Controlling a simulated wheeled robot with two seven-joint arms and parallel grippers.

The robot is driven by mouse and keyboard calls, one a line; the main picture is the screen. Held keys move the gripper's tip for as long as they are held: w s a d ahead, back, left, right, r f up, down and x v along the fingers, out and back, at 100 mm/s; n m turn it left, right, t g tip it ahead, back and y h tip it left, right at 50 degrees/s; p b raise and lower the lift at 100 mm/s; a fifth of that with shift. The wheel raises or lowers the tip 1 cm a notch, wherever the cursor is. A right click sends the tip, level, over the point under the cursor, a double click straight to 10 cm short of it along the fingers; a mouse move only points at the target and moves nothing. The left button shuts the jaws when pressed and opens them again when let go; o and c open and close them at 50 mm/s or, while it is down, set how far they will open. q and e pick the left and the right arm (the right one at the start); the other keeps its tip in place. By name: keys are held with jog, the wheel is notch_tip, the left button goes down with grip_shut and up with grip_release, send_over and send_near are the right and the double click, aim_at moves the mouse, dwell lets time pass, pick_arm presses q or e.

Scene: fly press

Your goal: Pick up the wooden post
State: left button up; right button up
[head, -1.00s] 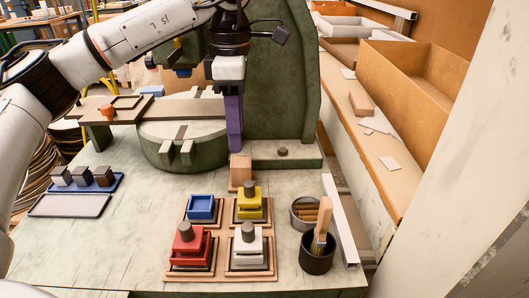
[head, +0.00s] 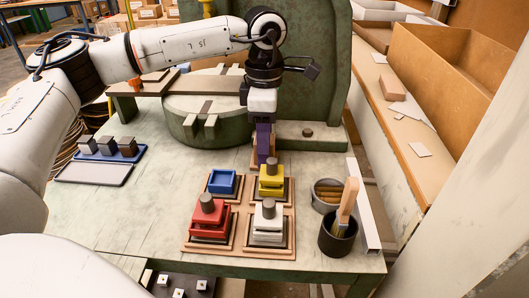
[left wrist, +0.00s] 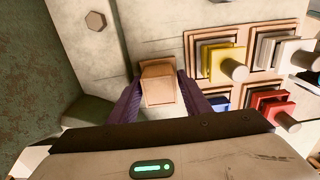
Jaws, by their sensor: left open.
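The wooden post (left wrist: 159,92) is a light-wood block standing on the bench, seen from above in the left wrist view. My left gripper (left wrist: 157,100) has its two purple fingers open, one on each side of the post. Whether they touch it cannot be told. In the head view my left gripper (head: 264,154) points down at the post, in front of the green press, and its fingers hide much of the wood. My right gripper is not in view.
Close by stand a blue tray (head: 222,183), yellow block stack (head: 271,181), red stack (head: 208,217) and white stack (head: 267,223). A dark cup with a brush (head: 337,236) and a round tin (head: 327,196) are at right.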

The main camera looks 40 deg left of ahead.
pick_arm(q)
jog(key=c, duration=0.8)
